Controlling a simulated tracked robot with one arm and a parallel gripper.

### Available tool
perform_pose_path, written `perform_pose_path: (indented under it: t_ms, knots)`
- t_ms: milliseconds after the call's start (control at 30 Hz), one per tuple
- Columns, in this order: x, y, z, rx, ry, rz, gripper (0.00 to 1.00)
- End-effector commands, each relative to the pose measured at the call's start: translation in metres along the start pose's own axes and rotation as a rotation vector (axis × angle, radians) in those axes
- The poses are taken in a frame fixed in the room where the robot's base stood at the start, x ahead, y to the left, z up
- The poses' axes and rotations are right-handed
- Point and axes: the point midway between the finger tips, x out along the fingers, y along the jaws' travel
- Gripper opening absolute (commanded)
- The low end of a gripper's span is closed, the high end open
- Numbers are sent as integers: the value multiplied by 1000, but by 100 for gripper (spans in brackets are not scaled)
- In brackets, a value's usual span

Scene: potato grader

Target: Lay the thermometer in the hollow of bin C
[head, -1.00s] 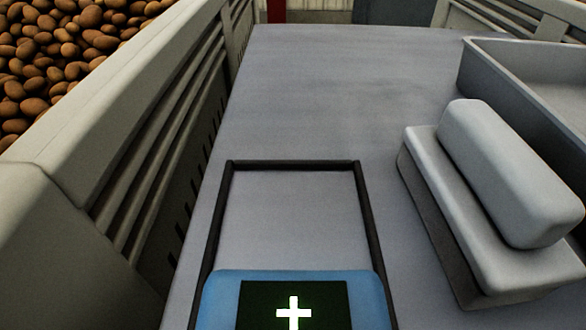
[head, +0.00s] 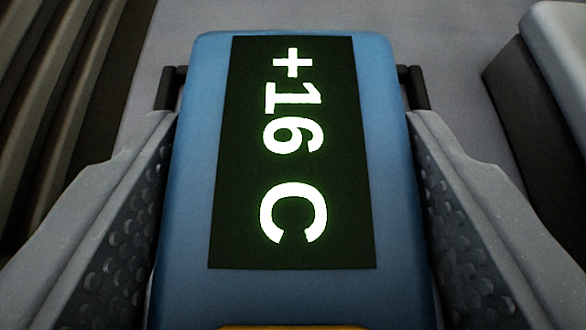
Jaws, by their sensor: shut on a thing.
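The thermometer (head: 395,190) is a blue slab with a dark display that reads "+16 C" in lit figures, turned sideways. It fills the middle of the view. My gripper (head: 295,125) is shut on it, with one textured grey finger against each long side. The rest of the frame is hidden, and I cannot tell whether the thermometer touches the surface. The hollow of bin C cannot be made out here.
The grey surface (head: 440,35) is bare beyond the thermometer. A slatted wall (head: 70,70) runs along the left. A grey block (head: 560,45) with a dark side stands close at the right, beyond my right finger.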

Motion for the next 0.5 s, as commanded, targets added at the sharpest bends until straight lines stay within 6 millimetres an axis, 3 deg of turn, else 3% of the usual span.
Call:
perform_pose_path:
  t_ms: [467, 500]
  knots:
    - [4, 1, 8, -1, 0, 1, 30]
    - [5, 1, 9, -1, 0, 1, 62]
